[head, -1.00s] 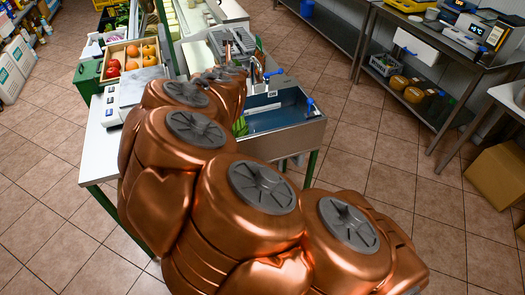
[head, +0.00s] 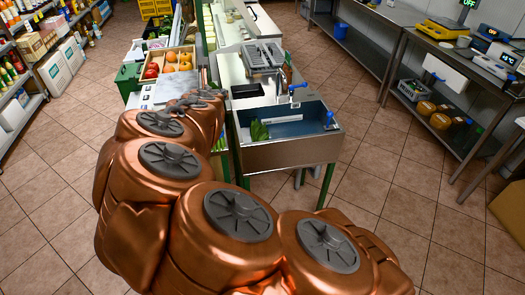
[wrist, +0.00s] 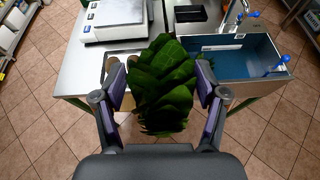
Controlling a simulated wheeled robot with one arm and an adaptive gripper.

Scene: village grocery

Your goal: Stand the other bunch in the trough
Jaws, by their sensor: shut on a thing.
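My gripper (wrist: 161,85) is shut on a dark green leafy bunch (wrist: 164,88), which fills the space between the purple finger pads in the wrist view. The trough (head: 285,152) is a steel basin with a blue inside, in the middle of the head view. A green leafy bunch (head: 259,131) stands at its left end. The trough also shows at the upper right of the wrist view (wrist: 238,62), beyond and to the right of the held bunch. In the head view my copper arm hides the gripper; a bit of green shows beside it, left of the trough.
Blue-handled taps (head: 297,88) rise at the trough's back and right. A scale (wrist: 113,20) stands on the steel counter to the left. A wooden crate of fruit (head: 170,62) is farther back. A steel bench (head: 460,65) lines the right, with open tiled floor between.

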